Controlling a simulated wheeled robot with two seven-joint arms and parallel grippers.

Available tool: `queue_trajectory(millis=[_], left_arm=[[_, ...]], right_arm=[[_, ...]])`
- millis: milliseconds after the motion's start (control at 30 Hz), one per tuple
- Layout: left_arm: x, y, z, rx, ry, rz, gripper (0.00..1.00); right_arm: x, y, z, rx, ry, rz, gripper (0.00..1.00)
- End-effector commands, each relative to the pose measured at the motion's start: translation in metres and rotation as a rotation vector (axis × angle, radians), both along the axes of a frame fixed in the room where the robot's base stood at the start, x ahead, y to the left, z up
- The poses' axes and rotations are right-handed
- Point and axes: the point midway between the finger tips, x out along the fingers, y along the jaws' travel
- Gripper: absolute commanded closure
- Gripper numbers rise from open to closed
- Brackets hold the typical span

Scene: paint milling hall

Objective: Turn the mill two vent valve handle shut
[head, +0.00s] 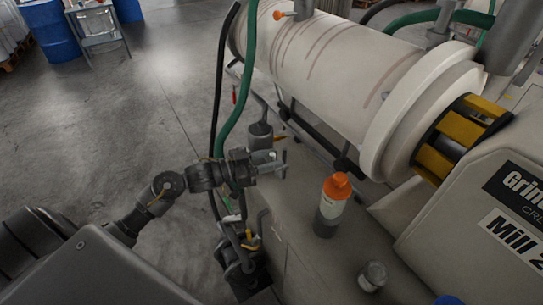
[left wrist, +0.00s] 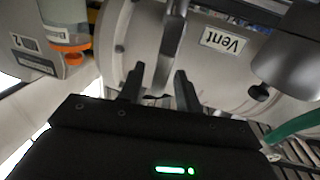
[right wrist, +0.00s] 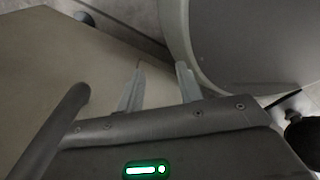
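My left gripper (head: 270,162) is beside the mill's pipework in the head view. In the left wrist view its two fingers (left wrist: 160,88) are apart. A grey lever handle (left wrist: 166,55) stands between them, with a gap visible on each side. A white label reading "Vent" (left wrist: 223,40) is on the pale body just right of the lever. In the head view I cannot make out the lever clearly near the gripper. My right gripper (right wrist: 160,85) is open and empty in the right wrist view, over a pale surface.
The mill's pale drum (head: 335,60) and the housing marked "Mill 2" (head: 510,238) fill the right. An orange-capped bottle (head: 332,205) stands near the left gripper. A green hose (head: 246,85) hangs close behind it. The floor at left is open.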

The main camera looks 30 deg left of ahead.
Motion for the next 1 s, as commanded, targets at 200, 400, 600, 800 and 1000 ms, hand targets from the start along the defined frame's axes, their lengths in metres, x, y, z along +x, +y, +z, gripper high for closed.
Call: queue_trajectory(millis=[200,400,600,800,1000], left_arm=[[0.0051,-0.0047,-0.0004,0.001,0.001,0.000,0.66],[0.0048,-0.0044,-0.0005,0.001,0.001,0.000,0.70],[0.0046,-0.0041,-0.0004,0.001,0.001,0.000,0.96],[0.0045,-0.0039,-0.0004,0.001,0.001,0.001,1.00],[0.0057,-0.0068,-0.0002,0.008,-0.004,-0.004,1.00]], right_arm=[[-0.0002,-0.0011,0.0014,-0.001,0.001,0.001,0.64],[-0.0002,-0.0010,0.0012,-0.001,0.001,0.001,0.64],[-0.0001,-0.0009,0.0012,-0.001,0.000,0.001,0.64],[-0.0001,-0.0008,0.0012,-0.001,0.000,0.001,0.64],[-0.0002,-0.0008,0.0008,-0.001,0.000,0.000,0.64]])
